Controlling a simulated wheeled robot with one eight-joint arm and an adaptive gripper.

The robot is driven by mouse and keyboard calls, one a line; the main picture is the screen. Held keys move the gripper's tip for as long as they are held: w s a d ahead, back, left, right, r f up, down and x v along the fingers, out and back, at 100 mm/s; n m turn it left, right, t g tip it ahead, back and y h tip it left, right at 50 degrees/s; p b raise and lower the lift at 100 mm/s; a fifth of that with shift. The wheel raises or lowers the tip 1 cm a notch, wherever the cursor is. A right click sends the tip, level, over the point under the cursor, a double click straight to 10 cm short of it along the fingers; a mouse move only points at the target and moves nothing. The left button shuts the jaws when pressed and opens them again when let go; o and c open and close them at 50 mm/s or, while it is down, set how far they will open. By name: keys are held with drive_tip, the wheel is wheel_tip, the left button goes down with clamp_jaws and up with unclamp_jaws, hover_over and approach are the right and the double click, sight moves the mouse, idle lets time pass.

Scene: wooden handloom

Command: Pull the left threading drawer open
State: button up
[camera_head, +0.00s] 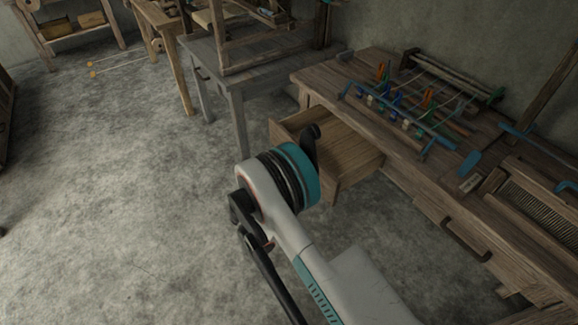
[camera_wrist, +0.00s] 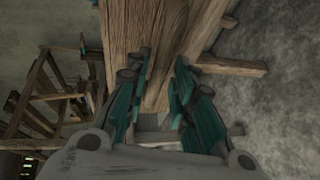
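The left threading drawer (camera_head: 350,150) is pulled well out from under the left end of the wooden workbench (camera_head: 320,85). Its open inside shows in the head view. My gripper (camera_head: 312,145) is at the drawer's front, with one dark finger showing and the rest hidden by my teal-ringed wrist. In the wrist view my gripper (camera_wrist: 162,62) has its teal-and-black fingers apart, with drawer wood (camera_wrist: 150,25) beyond and between them. No handle is visible between the fingers, and contact with the drawer cannot be made out.
A second drawer with a dark handle (camera_head: 465,241) is shut at the right of the bench. A small loom with coloured parts (camera_head: 425,100) stands on the bench top. A grey table (camera_head: 215,62) stands behind the open drawer.

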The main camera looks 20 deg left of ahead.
drive_tip(key=v, duration=0.9)
drive_tip(key=shift+s, duration=0.25)
drive_tip(key=shift+a, duration=0.1)
